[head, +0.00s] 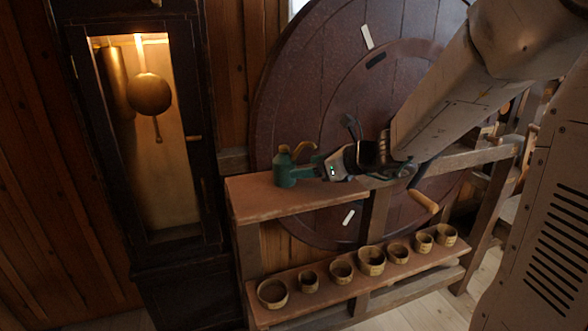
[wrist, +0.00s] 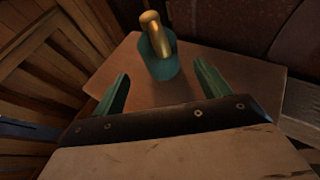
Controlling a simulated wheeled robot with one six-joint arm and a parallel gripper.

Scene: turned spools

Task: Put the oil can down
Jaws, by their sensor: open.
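The oil can (head: 285,170) is dark green with a brass spout. It stands upright on the left end of the upper wooden shelf (head: 250,203). In the wrist view the oil can (wrist: 158,58) stands ahead of my gripper (wrist: 158,88), past the fingertips and roughly midway between them. My gripper (head: 304,170) has green fingers, spread apart, with nothing between them in the wrist view. In the head view the fingers come in from the right, close to the can. Whether a fingertip touches it I cannot tell.
A large dark red wheel (head: 300,90) stands behind the shelf. A lower shelf (head: 325,292) carries a row of several small brass-coloured cups. A tall clock case (head: 200,120) with a pendulum stands to the left. The shelf top around the can is bare.

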